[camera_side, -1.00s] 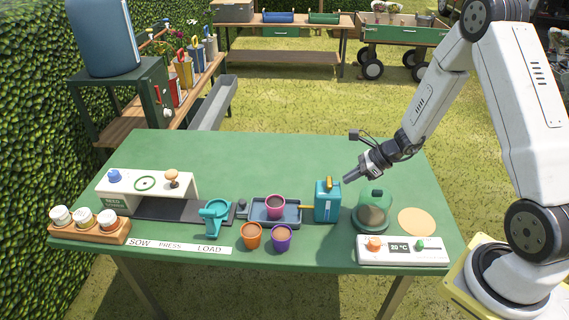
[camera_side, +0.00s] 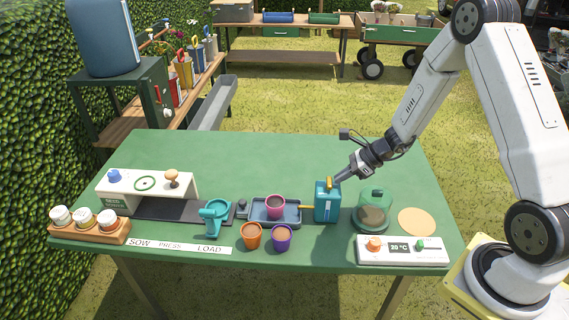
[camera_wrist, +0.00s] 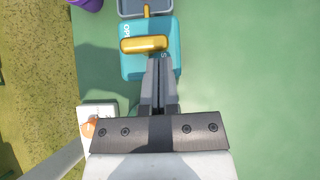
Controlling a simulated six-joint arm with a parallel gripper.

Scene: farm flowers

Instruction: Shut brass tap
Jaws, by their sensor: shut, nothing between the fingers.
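The brass tap lever (camera_wrist: 144,43) lies across the top of a teal box (camera_side: 326,205) and shows as a small brass bar (camera_side: 330,183) in the side view. A brass spout (camera_wrist: 146,11) points from the box to a grey tray. Partly covered lettering is on the box top, "OP" beside one end of the lever and an "S" near the other. My gripper (camera_wrist: 158,62) is shut and empty. Its fingertips are over the box, close beside the lever's "S" end; I cannot tell whether they touch it.
The grey tray (camera_side: 293,218) holds a pink pot (camera_side: 275,206). Orange (camera_side: 251,236) and purple (camera_side: 282,237) pots stand in front. A glass dome (camera_side: 373,210) and a white control panel (camera_side: 402,251) are to the right. The green table behind the box is clear.

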